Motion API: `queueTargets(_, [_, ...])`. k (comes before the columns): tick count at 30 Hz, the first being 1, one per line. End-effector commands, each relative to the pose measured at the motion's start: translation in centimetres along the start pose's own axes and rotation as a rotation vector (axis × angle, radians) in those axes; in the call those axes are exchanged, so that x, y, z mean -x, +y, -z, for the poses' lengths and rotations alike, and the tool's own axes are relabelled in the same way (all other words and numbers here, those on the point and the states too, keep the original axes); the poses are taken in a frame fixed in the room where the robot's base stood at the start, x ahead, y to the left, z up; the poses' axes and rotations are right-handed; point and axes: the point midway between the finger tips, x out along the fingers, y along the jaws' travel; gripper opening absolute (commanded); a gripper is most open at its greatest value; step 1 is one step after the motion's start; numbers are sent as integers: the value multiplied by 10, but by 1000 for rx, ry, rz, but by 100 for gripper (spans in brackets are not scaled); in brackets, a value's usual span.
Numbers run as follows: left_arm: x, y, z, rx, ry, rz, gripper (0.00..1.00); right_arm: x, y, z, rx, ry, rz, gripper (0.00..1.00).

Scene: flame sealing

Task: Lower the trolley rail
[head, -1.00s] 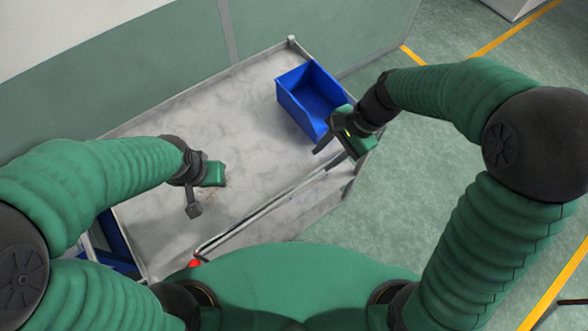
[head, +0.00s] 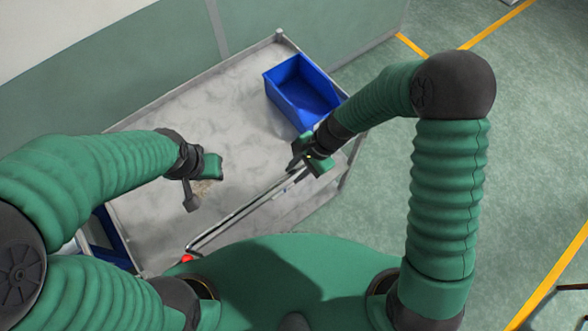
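The trolley (head: 245,95) has a grey, marbled top. Its rail (head: 240,212), a thin metal bar, runs along the near side from a red end piece (head: 187,259) at lower left up towards the right. My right gripper (head: 309,162) is at the right part of the rail, pointing down with its fingers apart. Whether the rail lies between the fingers is hard to tell, as the gripper covers it there. My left gripper (head: 202,182) is over the left part of the top, open and empty, apart from the rail.
A blue bin (head: 300,92) stands on the trolley top at the far right, close to my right gripper. A grey-green wall (head: 130,65) borders the far side. Green floor with yellow lines (head: 412,47) is clear to the right.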

Motion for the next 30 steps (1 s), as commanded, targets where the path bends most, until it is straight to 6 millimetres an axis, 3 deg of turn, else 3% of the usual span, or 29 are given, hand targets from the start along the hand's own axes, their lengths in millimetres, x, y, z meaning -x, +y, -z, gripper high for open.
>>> queueTargets(6, [0, 0, 0, 0, 0, 0, 36, -4, -4, -7, 3, 7, -5, 0])
queueTargets(30, [0, 0, 0, 0, 0, 0, 36, -1, -3, -8, 5, 2, -2, 0])
